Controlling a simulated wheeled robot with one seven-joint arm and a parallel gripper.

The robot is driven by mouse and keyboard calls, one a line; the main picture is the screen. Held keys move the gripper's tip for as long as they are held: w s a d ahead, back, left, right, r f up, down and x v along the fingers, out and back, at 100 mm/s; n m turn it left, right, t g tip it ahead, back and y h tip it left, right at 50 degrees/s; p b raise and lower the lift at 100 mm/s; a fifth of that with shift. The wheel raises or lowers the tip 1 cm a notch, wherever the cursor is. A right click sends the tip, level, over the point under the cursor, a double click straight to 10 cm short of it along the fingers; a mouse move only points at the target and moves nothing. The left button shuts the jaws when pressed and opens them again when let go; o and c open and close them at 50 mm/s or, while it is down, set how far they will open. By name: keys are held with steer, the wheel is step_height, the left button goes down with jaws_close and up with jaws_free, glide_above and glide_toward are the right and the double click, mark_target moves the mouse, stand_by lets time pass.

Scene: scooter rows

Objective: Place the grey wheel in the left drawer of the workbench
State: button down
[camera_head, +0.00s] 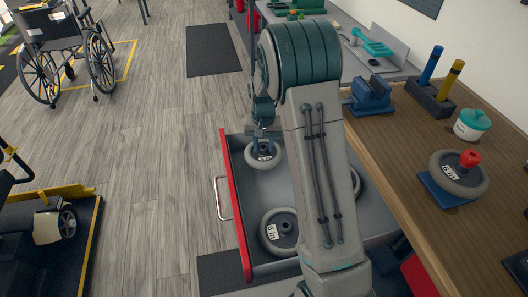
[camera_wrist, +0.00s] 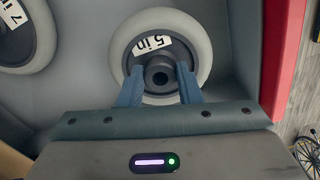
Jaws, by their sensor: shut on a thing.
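The grey wheel (camera_head: 262,160), with a pale tyre, a dark hub and a white label, is inside the open drawer (camera_head: 237,205) near its far red-front corner. In the wrist view the same wheel (camera_wrist: 200,45) reads "5 in". My gripper (camera_head: 264,138) reaches down over it from above. In the wrist view my gripper (camera_wrist: 160,72) has its two blue fingers shut on the wheel's central hub. The wheel lies about level with the drawer floor; I cannot tell whether it touches. My arm hides the middle of the drawer.
A "6 in" wheel (camera_head: 281,232) lies in the drawer's near part, and another wheel (camera_head: 355,183) is partly behind my arm. A "7 in" wheel (camera_wrist: 25,30) shows in the wrist view. On the workbench (camera_head: 412,150) are a wheel with a red knob (camera_head: 458,178) and a blue vise (camera_head: 370,95).

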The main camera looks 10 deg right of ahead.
mark_target(264, 153)
steer(key=shift+f, duration=1.9)
steer(key=shift+f, duration=0.2)
steer(key=c, duration=1)
jaws_free()
steer(key=shift+c, duration=0.2)
steer(key=shift+r, duration=0.15)
